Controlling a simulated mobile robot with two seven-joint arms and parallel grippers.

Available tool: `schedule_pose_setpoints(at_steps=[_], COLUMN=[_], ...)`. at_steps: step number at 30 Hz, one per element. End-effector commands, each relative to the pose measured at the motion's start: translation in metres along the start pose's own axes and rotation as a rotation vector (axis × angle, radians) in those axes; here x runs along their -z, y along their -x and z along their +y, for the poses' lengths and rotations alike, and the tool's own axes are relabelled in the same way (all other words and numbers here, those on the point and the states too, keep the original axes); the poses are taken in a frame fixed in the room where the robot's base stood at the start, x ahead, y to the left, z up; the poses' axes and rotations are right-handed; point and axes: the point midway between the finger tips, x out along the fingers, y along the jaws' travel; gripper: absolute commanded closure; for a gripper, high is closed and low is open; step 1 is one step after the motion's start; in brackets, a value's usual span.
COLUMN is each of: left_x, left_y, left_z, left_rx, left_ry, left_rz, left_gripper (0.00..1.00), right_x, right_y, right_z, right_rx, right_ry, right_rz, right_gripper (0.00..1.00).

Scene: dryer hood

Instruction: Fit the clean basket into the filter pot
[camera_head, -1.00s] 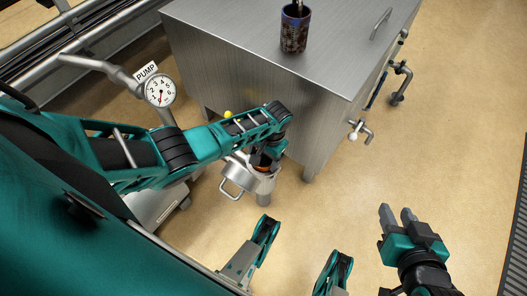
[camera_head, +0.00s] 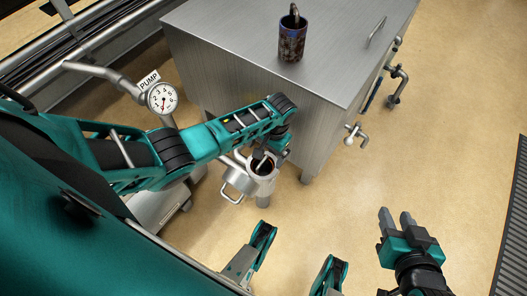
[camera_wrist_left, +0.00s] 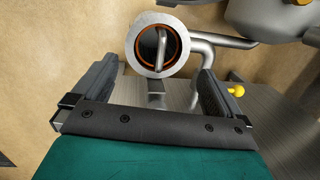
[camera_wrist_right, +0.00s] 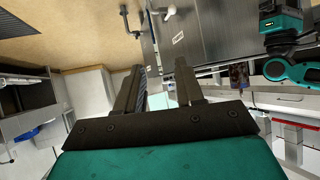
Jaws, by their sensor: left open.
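The steel filter pot (camera_head: 236,182) stands beside the cabinet's lower left. In the left wrist view, its round rim (camera_wrist_left: 138,58) surrounds an orange ring and a dark inside. A grey bar handle (camera_wrist_left: 163,45), seemingly the clean basket's, crosses the opening; the basket's body and depth cannot be made out. My left gripper (camera_wrist_left: 158,68) is open, its fingers apart on either side of the view below the pot's mouth, holding nothing. In the head view, the left gripper (camera_head: 274,146) is just above the pot. My right gripper (camera_head: 397,217) is open and empty, away at lower right.
A stained basket (camera_head: 292,42) with a handle stands on the steel cabinet (camera_head: 235,40). Taps (camera_head: 356,132) stick out from the cabinet's right side.

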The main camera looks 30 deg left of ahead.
Motion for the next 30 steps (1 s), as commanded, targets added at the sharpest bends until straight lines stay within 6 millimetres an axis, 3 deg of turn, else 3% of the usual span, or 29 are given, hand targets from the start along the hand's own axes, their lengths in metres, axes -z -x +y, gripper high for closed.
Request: schedule_pose_setpoints(at_steps=[1, 3, 10, 30], left_x=[-0.001, -0.001, -0.001, 0.000], left_y=[0.019, 0.033, 0.062, 0.067], left_z=[-0.001, -0.001, -0.001, 0.000], left_rx=[0.000, 0.001, 0.001, 0.001], left_ry=[0.000, -0.001, 0.000, 0.000], left_rz=[0.002, 0.001, 0.000, 0.000], left_gripper=[0.00, 0.00, 0.00, 0.00], right_x=[0.006, 0.007, 0.011, 0.014], right_y=[0.007, 0.010, 0.016, 0.017], right_z=[0.002, 0.003, 0.007, 0.004], right_rx=[-0.005, -0.011, -0.015, -0.013], right_ry=[0.001, 0.005, 0.019, 0.011], right_rz=[-0.004, -0.005, -0.012, -0.009], right_gripper=[0.63, 0.63, 0.63, 0.63])
